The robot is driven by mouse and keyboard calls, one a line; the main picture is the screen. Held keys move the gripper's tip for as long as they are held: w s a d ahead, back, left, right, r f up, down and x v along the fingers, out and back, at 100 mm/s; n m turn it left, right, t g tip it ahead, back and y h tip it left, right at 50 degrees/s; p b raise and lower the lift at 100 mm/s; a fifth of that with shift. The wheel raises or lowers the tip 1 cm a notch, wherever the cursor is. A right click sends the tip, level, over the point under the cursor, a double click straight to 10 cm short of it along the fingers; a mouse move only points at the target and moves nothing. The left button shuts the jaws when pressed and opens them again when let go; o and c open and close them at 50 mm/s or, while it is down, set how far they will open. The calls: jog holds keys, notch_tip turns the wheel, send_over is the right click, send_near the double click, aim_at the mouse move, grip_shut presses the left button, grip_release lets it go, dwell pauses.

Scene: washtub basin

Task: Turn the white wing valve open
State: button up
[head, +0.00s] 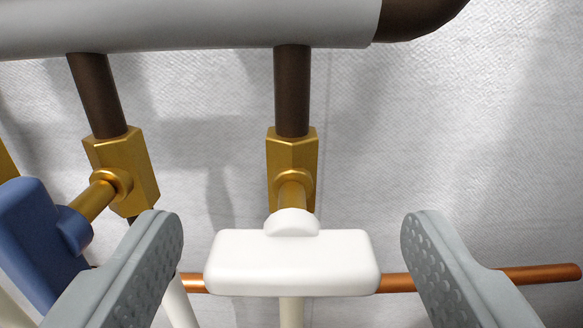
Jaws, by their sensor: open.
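The white wing valve (291,265) is in the lower middle of the head view. Its wing lies level, left to right, in front of a brass body (291,160) on a dark vertical pipe. My gripper (291,242) is open, with one grey finger on each side of the wing. The fingers do not appear to touch the wing. How deep they reach around it I cannot tell.
A blue wing valve (38,240) on a brass body stands at the left, close to my left finger. A thick grey pipe (190,25) runs across the top. A copper pipe (540,274) runs behind the white valve. The right side is mostly clear before the pale wall.

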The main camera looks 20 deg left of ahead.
jog(key=shift+x, duration=0.9)
jog(key=c, duration=1)
